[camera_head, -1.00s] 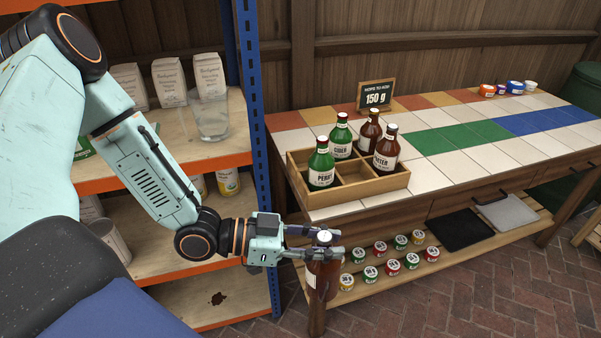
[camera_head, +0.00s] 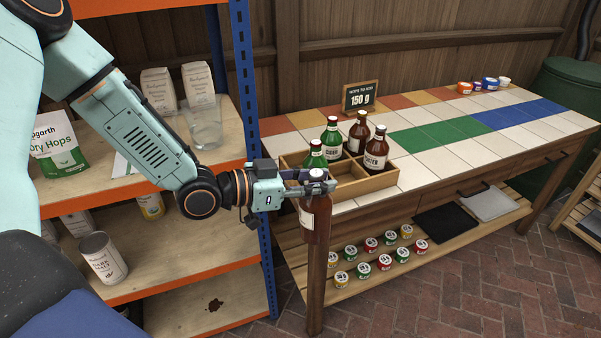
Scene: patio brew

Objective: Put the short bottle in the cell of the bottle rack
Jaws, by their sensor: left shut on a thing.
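My left gripper (camera_head: 312,186) is shut on the neck of a short brown bottle (camera_head: 316,218) with a white cap. The bottle hangs upright in front of the near left corner of the wooden bottle rack (camera_head: 352,190), its body below the table top level. The rack stands on the tiled table. Two green bottles (camera_head: 331,138) and two brown bottles (camera_head: 376,150) stand in its cells. The nearer green bottle (camera_head: 315,156) is partly hidden by my gripper. My right gripper is not in view.
A blue-posted shelf (camera_head: 243,90) with cartons, a glass (camera_head: 204,125) and cans stands at the left. A sign (camera_head: 360,96) stands behind the rack. Small tins (camera_head: 371,244) fill part of the lower shelf.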

